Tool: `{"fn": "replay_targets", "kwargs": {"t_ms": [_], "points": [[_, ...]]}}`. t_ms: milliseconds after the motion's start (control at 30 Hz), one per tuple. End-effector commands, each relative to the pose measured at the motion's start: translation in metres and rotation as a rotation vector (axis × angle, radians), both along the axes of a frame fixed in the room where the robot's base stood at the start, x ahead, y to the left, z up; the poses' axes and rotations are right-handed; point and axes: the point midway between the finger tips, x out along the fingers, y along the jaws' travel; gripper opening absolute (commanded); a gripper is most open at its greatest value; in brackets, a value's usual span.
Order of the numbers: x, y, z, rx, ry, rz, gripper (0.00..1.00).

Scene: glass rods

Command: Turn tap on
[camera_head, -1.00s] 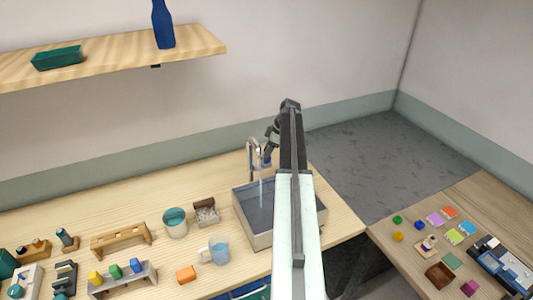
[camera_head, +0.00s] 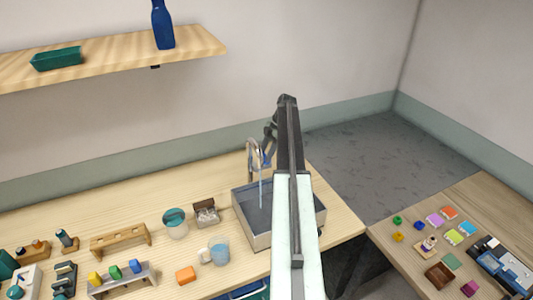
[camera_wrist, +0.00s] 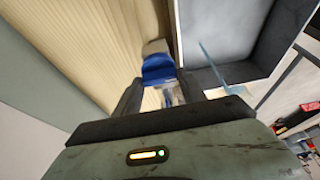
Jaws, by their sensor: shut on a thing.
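The metal tap (camera_head: 254,150) stands at the back edge of the grey sink (camera_head: 241,218). A thin pale-blue stream of water (camera_head: 261,187) runs from its spout into the basin. The stream also shows in the wrist view (camera_wrist: 215,68). My gripper (camera_wrist: 160,92) is shut on the tap's blue handle (camera_wrist: 158,68), which sits between its two fingers. In the head view, my gripper (camera_head: 270,140) is at the tap, mostly hidden behind my arm.
Left of the sink stand a beaker of blue liquid (camera_head: 219,250), a teal-rimmed container (camera_head: 175,224), a small box (camera_head: 206,213) and an orange block (camera_head: 186,275). A wooden rack (camera_head: 120,237) stands farther left. A second table (camera_head: 400,265) with small items is at right.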

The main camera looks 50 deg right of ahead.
Motion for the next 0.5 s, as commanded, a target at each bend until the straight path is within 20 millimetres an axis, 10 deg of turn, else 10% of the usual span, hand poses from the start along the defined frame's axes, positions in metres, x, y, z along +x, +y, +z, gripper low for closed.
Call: {"fn": "replay_targets", "kwargs": {"t_ms": [367, 400, 500], "points": [[-0.0004, -0.0007, -0.0001, -0.002, 0.0, 0.005, 0.07], [-0.0004, -0.0007, -0.0001, -0.002, 0.0, 0.005, 0.56], [-0.0005, -0.0006, -0.0001, -0.002, 0.0, 0.004, 0.7]]}}
